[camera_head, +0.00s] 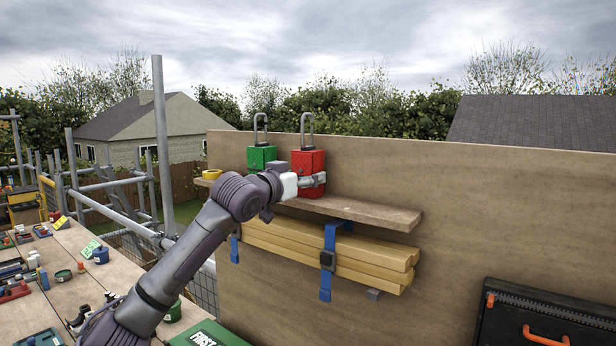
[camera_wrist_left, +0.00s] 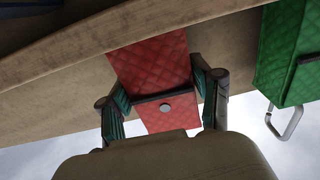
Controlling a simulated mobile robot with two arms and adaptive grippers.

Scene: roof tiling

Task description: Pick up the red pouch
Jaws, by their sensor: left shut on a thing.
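The red pouch (camera_head: 308,164) is a boxy quilted pouch with a metal loop on top, at the wooden shelf (camera_head: 350,209) on the board. My left gripper (camera_head: 312,181) reaches it from the left and is shut on it. In the left wrist view the red pouch (camera_wrist_left: 155,70) sits between the two fingers of my left gripper (camera_wrist_left: 163,100), which touch its sides. Its flap has a round stud. I cannot tell whether it still rests on the shelf. My right gripper is not in view.
A green pouch (camera_head: 261,157) with a metal loop stands just left of the red one. Yellow timbers (camera_head: 320,250) hang in blue straps (camera_head: 327,270) below the shelf. A bench (camera_head: 60,275) with many small items lies at left. A black case (camera_head: 545,315) is at lower right.

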